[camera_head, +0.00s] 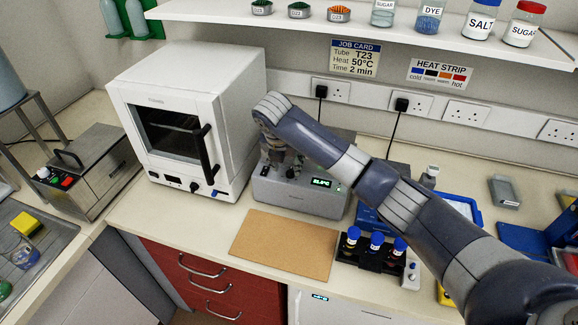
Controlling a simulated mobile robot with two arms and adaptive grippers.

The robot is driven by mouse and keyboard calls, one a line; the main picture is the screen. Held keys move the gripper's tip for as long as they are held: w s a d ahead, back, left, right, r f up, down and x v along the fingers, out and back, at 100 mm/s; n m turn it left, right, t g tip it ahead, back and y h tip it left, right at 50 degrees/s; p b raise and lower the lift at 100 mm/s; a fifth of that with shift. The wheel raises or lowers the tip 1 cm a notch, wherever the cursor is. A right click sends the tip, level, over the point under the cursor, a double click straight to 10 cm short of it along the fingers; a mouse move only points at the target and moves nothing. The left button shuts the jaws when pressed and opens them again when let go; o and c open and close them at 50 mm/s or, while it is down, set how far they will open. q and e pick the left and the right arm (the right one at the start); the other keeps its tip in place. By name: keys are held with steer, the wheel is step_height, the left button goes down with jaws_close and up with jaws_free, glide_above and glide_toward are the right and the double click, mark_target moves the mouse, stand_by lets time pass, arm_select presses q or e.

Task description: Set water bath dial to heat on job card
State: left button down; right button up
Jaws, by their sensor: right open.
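The job card (355,58) on the wall reads Tube T23, Heat 50°C, Time 2 min. A grey box (296,201), apparently the water bath, stands on the bench right of the white oven. A small green display (321,182) lights its front; its digits are too small to read surely. My right arm reaches in from the lower right across the bench. My right gripper (279,168) points down at the box's front top edge, open, by the dial area. The dial is largely hidden there, and I cannot tell whether the fingers touch it. My left gripper is out of view.
A white oven (222,128) stands close left of the gripper. A brown board (284,246) lies in front of the box. A black rack (367,254) with blue-capped tubes stands under my arm. A steel lidded unit (92,172) is at far left.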

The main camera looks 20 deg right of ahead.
mark_target(290, 172)
steer(key=shift+p+x, duration=0.5)
steer(key=shift+x, duration=2.2)
steer(key=shift+c, duration=0.2)
